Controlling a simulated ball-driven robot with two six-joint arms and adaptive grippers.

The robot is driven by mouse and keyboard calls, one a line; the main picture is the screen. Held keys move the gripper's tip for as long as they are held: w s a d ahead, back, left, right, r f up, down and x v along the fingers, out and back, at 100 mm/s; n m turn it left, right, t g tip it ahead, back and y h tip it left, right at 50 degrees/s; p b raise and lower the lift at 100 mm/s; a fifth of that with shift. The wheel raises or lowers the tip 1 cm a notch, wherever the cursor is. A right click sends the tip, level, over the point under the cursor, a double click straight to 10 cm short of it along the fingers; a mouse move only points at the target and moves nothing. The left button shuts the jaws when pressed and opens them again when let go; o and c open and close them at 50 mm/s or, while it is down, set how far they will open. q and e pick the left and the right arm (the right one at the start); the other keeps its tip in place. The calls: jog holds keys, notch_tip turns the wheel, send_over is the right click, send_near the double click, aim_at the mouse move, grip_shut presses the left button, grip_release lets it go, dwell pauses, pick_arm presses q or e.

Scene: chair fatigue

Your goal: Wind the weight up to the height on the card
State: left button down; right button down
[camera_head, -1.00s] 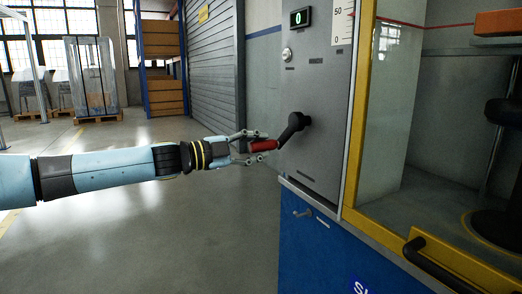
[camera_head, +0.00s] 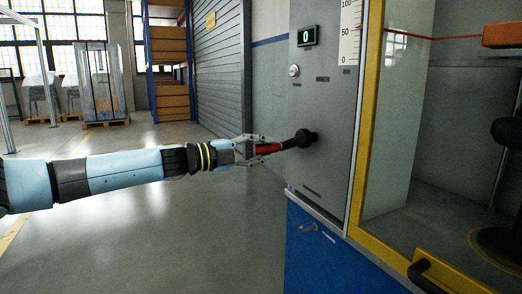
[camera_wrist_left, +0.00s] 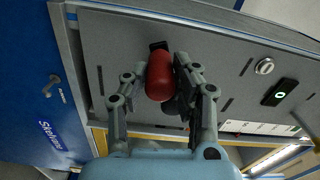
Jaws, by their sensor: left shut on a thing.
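The crank has a red handle (camera_head: 268,149) and a black arm and hub (camera_head: 303,138) on the grey panel (camera_head: 318,98) of the machine. My left gripper (camera_head: 262,150) is shut on the red handle. In the left wrist view the red handle (camera_wrist_left: 160,76) sits between the fingers of my left gripper (camera_wrist_left: 160,95). A small display (camera_head: 307,36) above reads 0. A scale strip (camera_head: 349,32) with marks at 50 and 100 runs up the panel's right edge. A dark weight (camera_head: 507,131) shows partly at the right edge, behind glass. My right gripper and the card are not in view.
A yellow-framed glass guard (camera_head: 408,110) with a black handle (camera_head: 432,277) stands right of the panel. A round knob (camera_head: 294,71) sits below the display. The blue base (camera_head: 318,250) has a small lever (camera_head: 308,228). The floor (camera_head: 190,235) left of the machine is clear.

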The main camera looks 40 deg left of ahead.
pick_arm(q)
jog(key=shift+a+r, duration=0.1)
jog(key=c, duration=1.1)
grip_release()
jog(key=shift+o, duration=0.2)
jog(key=shift+s, duration=0.1)
jog(key=shift+f+v, duration=0.2)
jog(key=shift+v, duration=2.7)
jog(key=shift+s+a+r, duration=0.1)
jog(key=shift+s+a, duration=0.2)
jog(key=shift+s, duration=0.35)
